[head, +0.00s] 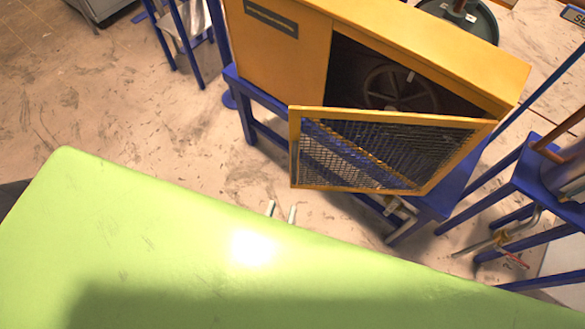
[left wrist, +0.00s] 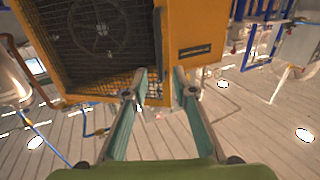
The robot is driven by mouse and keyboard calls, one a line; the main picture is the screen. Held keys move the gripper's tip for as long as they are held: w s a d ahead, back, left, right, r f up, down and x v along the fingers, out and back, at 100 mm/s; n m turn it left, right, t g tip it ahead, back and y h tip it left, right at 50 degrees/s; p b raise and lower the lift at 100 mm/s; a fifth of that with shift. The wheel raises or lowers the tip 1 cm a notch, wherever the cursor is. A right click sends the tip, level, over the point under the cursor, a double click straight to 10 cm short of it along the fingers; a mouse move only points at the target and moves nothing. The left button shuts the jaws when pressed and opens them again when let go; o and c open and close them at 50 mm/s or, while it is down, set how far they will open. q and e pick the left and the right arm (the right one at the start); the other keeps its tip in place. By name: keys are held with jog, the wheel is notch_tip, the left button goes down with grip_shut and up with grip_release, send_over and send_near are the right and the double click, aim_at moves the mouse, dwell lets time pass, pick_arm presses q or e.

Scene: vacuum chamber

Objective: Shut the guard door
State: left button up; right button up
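The guard door (head: 375,165) is a yellow frame with dark wire mesh on the front of a yellow cabinet (head: 278,60). In the head view it stands swung out from the dark opening, with its free edge at the left. My left gripper (head: 281,211) is just below the door's lower left corner, fingers apart and empty. In the left wrist view the mesh door (left wrist: 85,45) fills the upper left, with a wheel behind it. The open fingers (left wrist: 159,76) point toward the door's edge; contact cannot be told. My right gripper is not in view.
A spoked wheel (head: 395,88) sits inside the cabinet. The cabinet stands on a blue frame (head: 245,118). Another blue stand with pipes (head: 530,185) is close at the right. The floor (head: 120,115) at the left is clear.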

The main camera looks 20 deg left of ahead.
aim_at(293, 173)
pick_arm(q)
jog(key=w, duration=0.3)
jog(key=w+p, duration=0.1)
jog(key=w, duration=0.7)
jog(key=shift+w+a, duration=0.25)
jog(key=shift+a, duration=0.1)
jog(key=shift+w, duration=0.15)
grip_shut()
